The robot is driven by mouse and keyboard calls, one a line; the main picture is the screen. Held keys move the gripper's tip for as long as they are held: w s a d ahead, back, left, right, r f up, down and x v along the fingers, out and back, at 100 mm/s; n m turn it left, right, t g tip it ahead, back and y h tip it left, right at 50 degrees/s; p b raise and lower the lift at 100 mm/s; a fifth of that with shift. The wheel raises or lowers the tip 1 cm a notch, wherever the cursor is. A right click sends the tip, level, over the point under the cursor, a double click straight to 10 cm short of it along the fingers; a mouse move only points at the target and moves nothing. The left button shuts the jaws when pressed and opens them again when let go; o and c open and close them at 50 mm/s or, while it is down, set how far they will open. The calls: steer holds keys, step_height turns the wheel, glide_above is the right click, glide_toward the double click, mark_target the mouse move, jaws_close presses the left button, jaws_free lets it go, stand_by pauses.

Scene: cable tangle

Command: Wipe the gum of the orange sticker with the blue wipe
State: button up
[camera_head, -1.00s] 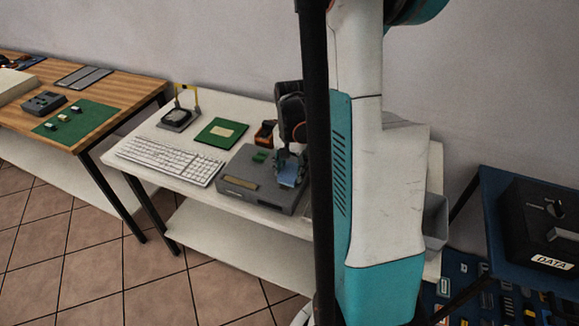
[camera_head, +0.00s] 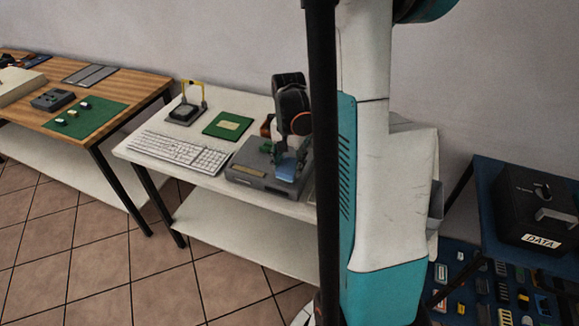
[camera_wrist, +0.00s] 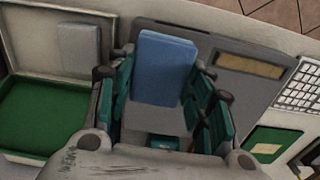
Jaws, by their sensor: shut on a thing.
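My gripper (camera_head: 289,160) is shut on the blue wipe (camera_wrist: 165,62), a folded-looking blue block between the teal fingers in the wrist view. In the head view the wipe (camera_head: 286,170) hangs below the fingers, at the right part of a grey device (camera_head: 245,180) with a tan label. I cannot tell whether it touches the device. An orange thing (camera_head: 267,125) stands just behind the device, partly hidden by my arm. I cannot make out a sticker or gum on it.
A white keyboard (camera_head: 180,150), a green board (camera_head: 227,125) and a yellow-framed stand (camera_head: 186,112) occupy the white table's left. A green-lined tray (camera_wrist: 35,115) lies at left in the wrist view. A black DATA box (camera_head: 535,205) stands on the blue table at right.

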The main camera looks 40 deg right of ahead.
mark_target(288, 166)
steer(key=shift+r+p, duration=1.5)
steer(key=shift+r, duration=0.95)
steer(key=shift+a, duration=0.1)
